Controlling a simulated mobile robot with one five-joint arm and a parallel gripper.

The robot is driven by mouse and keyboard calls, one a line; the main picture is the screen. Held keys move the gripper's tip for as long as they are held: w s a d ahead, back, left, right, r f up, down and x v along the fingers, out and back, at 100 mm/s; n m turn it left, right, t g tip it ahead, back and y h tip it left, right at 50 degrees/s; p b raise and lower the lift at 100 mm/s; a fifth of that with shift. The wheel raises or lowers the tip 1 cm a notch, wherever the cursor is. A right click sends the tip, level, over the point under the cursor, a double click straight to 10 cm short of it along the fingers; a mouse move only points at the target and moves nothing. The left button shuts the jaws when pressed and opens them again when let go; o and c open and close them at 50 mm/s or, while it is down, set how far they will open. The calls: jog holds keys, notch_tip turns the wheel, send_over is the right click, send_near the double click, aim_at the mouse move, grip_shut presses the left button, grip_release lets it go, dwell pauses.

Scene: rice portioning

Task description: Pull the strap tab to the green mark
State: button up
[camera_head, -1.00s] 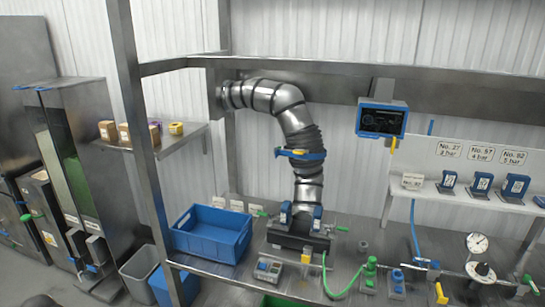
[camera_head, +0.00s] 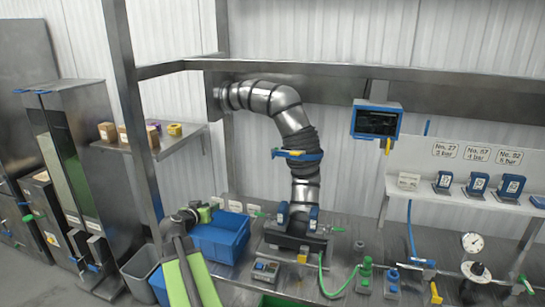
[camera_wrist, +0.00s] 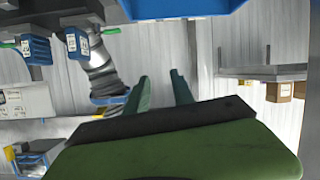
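A blue strap (camera_head: 297,155) circles the ribbed silver duct (camera_head: 304,139) above the bench, with a small yellow spot at its front. The strap also shows in the wrist view (camera_wrist: 110,99), where the picture is upside down. My gripper (camera_head: 204,214) is by the blue bin, left of and below the strap, and well apart from it. In the wrist view the two green fingers (camera_wrist: 158,82) stand apart with nothing between them.
The blue bin (camera_head: 219,238) is close to my gripper. A steel frame post (camera_head: 132,120) stands left of it, and a shelf with small boxes (camera_head: 174,130) is behind. A screen (camera_head: 376,120) hangs right of the duct. Valves and a green hose (camera_head: 326,283) are on the bench.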

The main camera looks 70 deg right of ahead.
jog(key=s+d+r+m+h, duration=0.1)
jog(key=s+d+r+h, duration=0.1)
jog(key=s+d+r, duration=0.4)
jog(key=s+d+r+m+h, duration=0.1)
jog(key=s+d+r+h, duration=0.15)
jog(key=s+d, duration=0.55)
send_near(273, 156)
jog(key=shift+y, duration=0.25)
jog(key=d, duration=0.6)
jog(key=w+d, duration=0.1)
jog(key=d, duration=0.2)
jog(key=shift+d+r, duration=0.3)
grip_shut()
jog(key=shift+s, duration=0.1)
